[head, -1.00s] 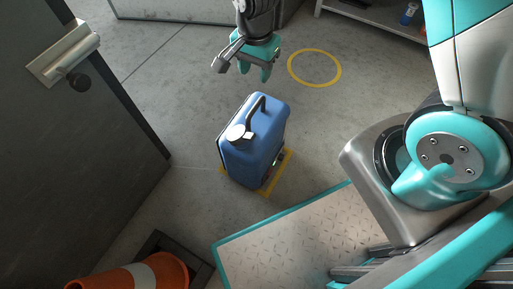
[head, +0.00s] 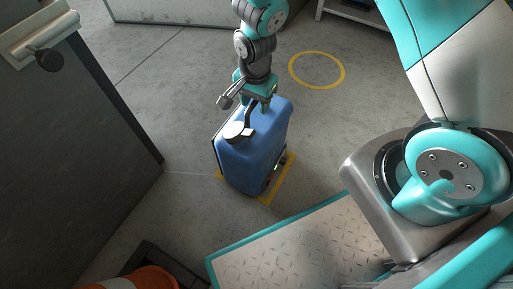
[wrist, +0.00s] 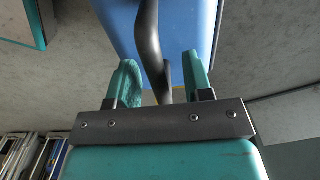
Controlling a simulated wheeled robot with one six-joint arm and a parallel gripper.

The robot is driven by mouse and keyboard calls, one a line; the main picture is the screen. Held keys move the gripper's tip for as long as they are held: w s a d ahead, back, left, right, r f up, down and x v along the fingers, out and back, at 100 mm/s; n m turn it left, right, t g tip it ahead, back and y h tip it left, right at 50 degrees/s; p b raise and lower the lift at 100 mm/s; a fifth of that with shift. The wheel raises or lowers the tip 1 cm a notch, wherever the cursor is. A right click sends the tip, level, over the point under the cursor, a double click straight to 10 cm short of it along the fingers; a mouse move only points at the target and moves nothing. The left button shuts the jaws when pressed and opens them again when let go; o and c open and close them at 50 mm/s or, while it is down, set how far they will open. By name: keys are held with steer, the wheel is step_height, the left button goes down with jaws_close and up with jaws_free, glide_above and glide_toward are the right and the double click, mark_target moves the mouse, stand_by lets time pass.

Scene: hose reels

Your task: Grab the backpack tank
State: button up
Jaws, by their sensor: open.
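The blue backpack tank (head: 256,157) stands upright on the floor within a yellow square marking, with a white cap (head: 236,131) on top. Its dark top handle (wrist: 149,45) shows in the wrist view, running between the two teal fingers. My gripper (head: 258,104) is at the top of the tank, over the handle. In the wrist view my gripper (wrist: 161,82) is open, with a finger on each side of the handle and gaps beside it. In the head view the gripper hides most of the handle.
A grey door (head: 75,130) with a handle stands at the left. An orange and white cone (head: 140,279) is at the bottom left. A yellow circle (head: 316,70) marks clear floor behind the tank. A shelf (head: 352,14) stands at the top.

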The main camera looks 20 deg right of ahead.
step_height(320, 180, down, 2)
steer(key=shift+f, duration=0.1)
jaws_close()
steer(key=shift+r, duration=0.2)
stand_by(1.2)
